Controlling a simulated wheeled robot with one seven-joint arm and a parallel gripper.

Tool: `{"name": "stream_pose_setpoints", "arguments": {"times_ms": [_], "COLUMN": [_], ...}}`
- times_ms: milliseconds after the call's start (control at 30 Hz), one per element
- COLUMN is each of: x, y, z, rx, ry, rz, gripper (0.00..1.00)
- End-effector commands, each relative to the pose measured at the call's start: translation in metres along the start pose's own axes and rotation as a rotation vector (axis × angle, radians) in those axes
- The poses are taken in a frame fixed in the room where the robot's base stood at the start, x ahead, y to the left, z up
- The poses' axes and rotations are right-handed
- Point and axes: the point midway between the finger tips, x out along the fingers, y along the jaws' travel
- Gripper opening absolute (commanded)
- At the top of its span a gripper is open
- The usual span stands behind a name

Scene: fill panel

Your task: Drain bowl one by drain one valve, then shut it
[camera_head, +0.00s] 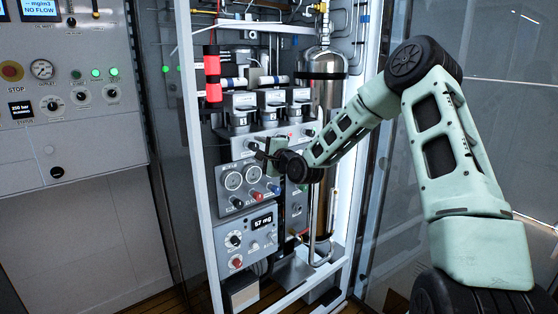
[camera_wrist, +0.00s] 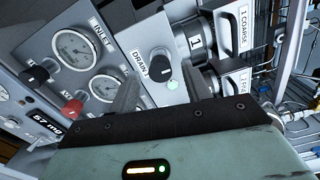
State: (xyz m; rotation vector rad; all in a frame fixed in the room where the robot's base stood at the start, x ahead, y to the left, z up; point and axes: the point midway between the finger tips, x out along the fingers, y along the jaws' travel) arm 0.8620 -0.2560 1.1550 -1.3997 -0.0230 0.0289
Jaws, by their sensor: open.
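In the wrist view, the drain one valve is a dark knob (camera_wrist: 160,68) beside a label that reads DRAIN 1, on a grey panel. A small pale green light (camera_wrist: 172,86) shows just below it. Bowl one (camera_wrist: 192,44) is a dark cylinder with a white tag marked 1, up and right of the knob, below the COARSE label. My gripper (camera_wrist: 165,82) is open and empty; in the picture its fingers lie to either side of the knob. I cannot tell the remaining distance.
Gauges (camera_wrist: 76,50) and a red knob (camera_wrist: 73,108) sit left of my fingers. Three filter housings (camera_head: 271,102) stand above the panel. A 57 mg display (camera_head: 262,221) is below. The white cabinet frame (camera_head: 202,190) bounds the left, and a metal cylinder (camera_head: 324,92) stands right.

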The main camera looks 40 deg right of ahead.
Motion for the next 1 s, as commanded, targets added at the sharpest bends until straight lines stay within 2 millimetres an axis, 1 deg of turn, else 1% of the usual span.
{"name": "stream_pose_setpoints", "arguments": {"times_ms": [33,400,500,600,700,800,1000], "x": [-0.01,-0.097,-0.118,-0.135,-0.146,-0.153,-0.156], "y": [0.002,0.002,0.001,0.001,0.001,0.001,0.0], "z": [-0.001,-0.002,-0.002,-0.002,-0.001,-0.001,0.0], "rx": [-0.002,-0.002,-0.003,-0.002,-0.002,0.0,0.0], "ry": [0.001,0.003,0.005,0.003,0.003,0.001,0.001], "rz": [0.0,0.001,0.0,0.0,0.0,-0.001,-0.001], "gripper": [0.48,0.48,0.48,0.48,0.48,0.48,0.48]}}
